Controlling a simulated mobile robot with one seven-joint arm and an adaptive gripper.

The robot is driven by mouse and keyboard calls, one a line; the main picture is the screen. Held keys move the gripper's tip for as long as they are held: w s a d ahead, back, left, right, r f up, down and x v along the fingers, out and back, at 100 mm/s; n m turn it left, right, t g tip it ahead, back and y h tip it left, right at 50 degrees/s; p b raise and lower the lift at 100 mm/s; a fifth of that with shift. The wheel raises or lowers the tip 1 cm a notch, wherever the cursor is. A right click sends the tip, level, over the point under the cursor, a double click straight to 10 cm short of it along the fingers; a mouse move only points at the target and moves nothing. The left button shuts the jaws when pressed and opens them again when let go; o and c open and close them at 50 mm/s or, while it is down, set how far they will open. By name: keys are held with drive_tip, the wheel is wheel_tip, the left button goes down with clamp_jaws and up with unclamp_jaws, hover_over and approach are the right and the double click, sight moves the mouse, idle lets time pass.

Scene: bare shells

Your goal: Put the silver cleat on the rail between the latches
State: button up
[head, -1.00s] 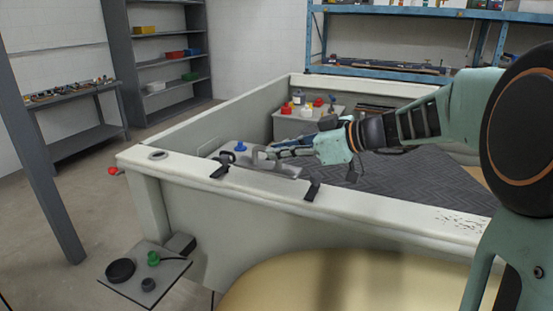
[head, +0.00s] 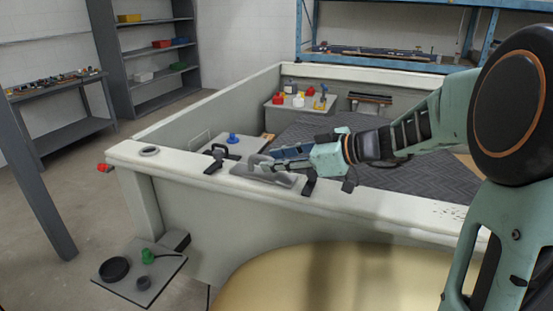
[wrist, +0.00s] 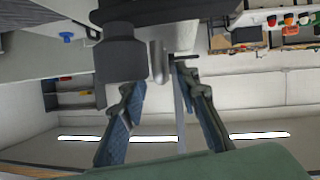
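The silver cleat (head: 284,180) is at the top of the pale rail (head: 380,209), between the two black latches (head: 219,156) (head: 309,186). It looks roughly level and lengthwise along the rail; I cannot tell whether its base touches the rail. My gripper (head: 268,157) reaches in from the right and is closed around the cleat's upper part. In the wrist view my blue-padded fingers (wrist: 163,80) converge towards a grey metal post of the cleat (wrist: 157,62). The fingers hide part of the cleat, and its underside is hidden.
A grey side plate (head: 125,290) with a black dish, a green-topped item and a small dark knob sits at the lower left. Inside the shell, a blue knob (head: 233,138) is just behind the left latch. Red and yellow items stand on a box (head: 289,112) farther back.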

drive_tip(key=b+v, duration=0.2)
drive_tip(key=v, duration=1)
drive_tip(key=shift+r, duration=0.1)
